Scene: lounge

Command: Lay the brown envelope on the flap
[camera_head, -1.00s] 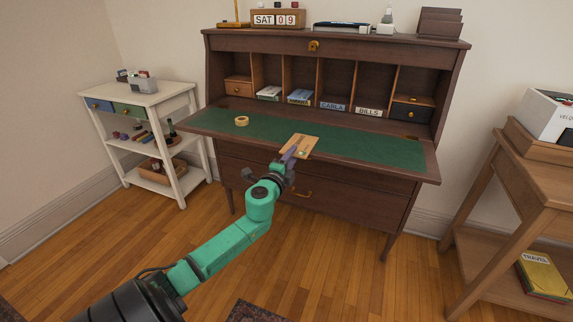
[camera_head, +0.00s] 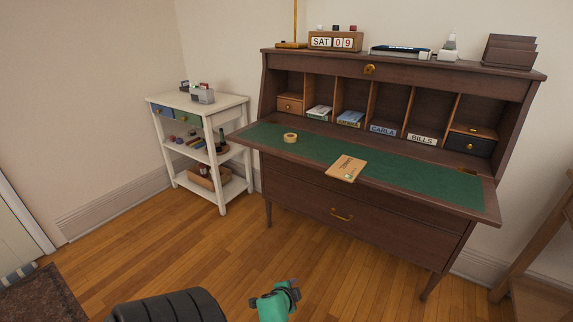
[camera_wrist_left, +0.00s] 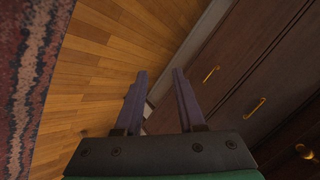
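The brown envelope (camera_head: 345,166) lies flat on the green-topped flap (camera_head: 420,185) of the open desk in the head view. Its near end reaches over the flap's wooden front edge, and a small mark shows on it. My left gripper (camera_wrist_left: 159,72) is open and empty in the left wrist view, with floor and desk front beyond its fingers. In the head view my left wrist (camera_head: 276,301) is low at the bottom, well apart from the envelope; its fingers cannot be made out there. My right gripper is not in view.
A tape roll (camera_head: 290,137) sits on the flap, left of the envelope. Pigeonholes behind hold letters with name labels (camera_head: 382,129). A white shelf cart (camera_head: 232,159) stands left of the desk, and a wooden side table (camera_head: 540,255) at the right.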

